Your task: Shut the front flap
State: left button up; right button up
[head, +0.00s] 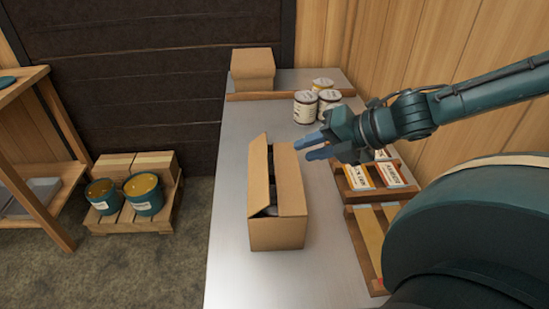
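An open cardboard box (277,235) stands on the metal table, with dark items partly visible inside. A long right flap (289,178) stands up and leans along the box's right side, and a left flap (258,171) stands up on the left. I cannot clearly make out the front flap at the near end. My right gripper (306,148) is above and beside the far right of the box, its blue fingers pointing left and apart, with nothing between them. Whether a fingertip touches the right flap I cannot tell. My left gripper is not in view.
The metal table (232,240) is clear in front and left of the box. White tins (305,107) stand behind it, near a closed carton (253,68). Wooden trays (365,253) line the right side under my arm. Buckets (144,193) sit on a floor pallet.

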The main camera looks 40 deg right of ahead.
aim_at(258, 169)
jog(key=x, duration=0.5)
jog(key=shift+w+f, duration=0.2)
jog(key=shift+f, duration=0.15)
jog(key=shift+b+x, duration=0.65)
jog(key=shift+x, duration=0.15)
jog(key=shift+w+a+f+b, duration=0.25)
jog(key=shift+w+f+b, duration=0.25)
jog(key=shift+b, duration=0.1)
jog(key=shift+w+a+f+b, duration=0.25)
jog(key=shift+w+b, duration=0.15)
jog(key=shift+b, duration=0.15)
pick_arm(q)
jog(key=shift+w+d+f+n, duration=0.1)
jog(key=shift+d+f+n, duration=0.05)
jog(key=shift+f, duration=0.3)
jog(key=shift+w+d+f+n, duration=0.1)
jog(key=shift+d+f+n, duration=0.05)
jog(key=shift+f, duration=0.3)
pick_arm(e)
jog(key=shift+w+a, duration=0.1)
jog(key=shift+w, duration=0.05)
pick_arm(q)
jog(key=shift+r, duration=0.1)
pick_arm(e)
jog(key=shift+r, duration=0.1)
grip_shut()
